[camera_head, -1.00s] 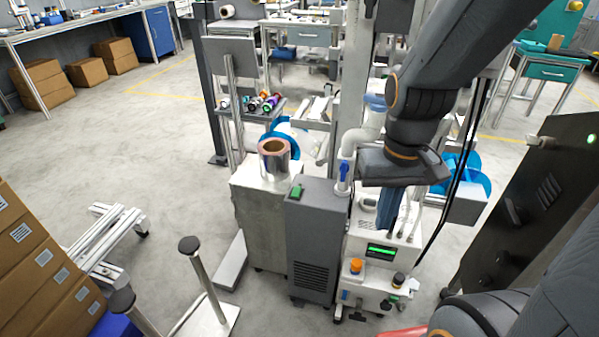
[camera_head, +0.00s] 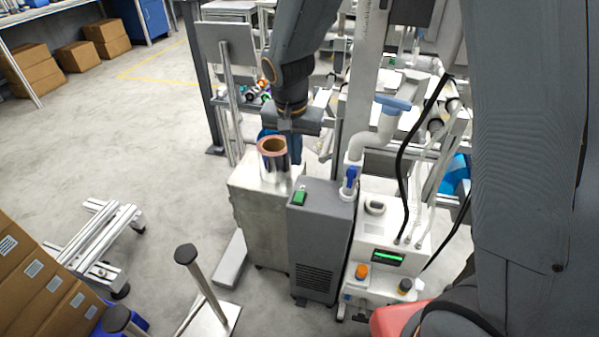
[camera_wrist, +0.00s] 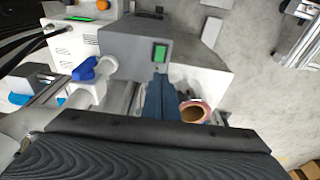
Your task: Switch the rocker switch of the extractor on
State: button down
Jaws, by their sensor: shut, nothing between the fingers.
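The extractor (camera_head: 322,243) is a tall dark grey box with a vented front. A green rocker switch (camera_head: 299,197) sits on its top, near the left front edge. In the wrist view the extractor (camera_wrist: 125,50) lies above centre and its green switch (camera_wrist: 160,53) is plain; I cannot tell which way the rocker is tipped. My gripper (camera_head: 297,160) has blue fingers pointing down, behind the switch and beside the copper-coloured roll. In the wrist view my gripper (camera_wrist: 157,80) is shut and empty, its tips close below the switch in the picture, apart from it as far as I can tell.
The roll (camera_head: 273,158) stands on a pale cabinet (camera_head: 262,205) left of the extractor. A blue-handled valve (camera_head: 350,180) stands at its right, beside a white machine (camera_head: 375,225) with a green display. Black cables hang at the right.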

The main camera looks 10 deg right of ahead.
aim_at(300, 193)
jog(key=f, duration=0.4)
jog(key=w+f, duration=0.1)
jog(key=f, duration=0.3)
jog(key=w+d+f, duration=0.1)
jog(key=f, duration=0.4)
jog(key=shift+f+p, duration=0.1)
jog(key=shift+p, duration=0.25)
jog(key=shift+f, duration=0.1)
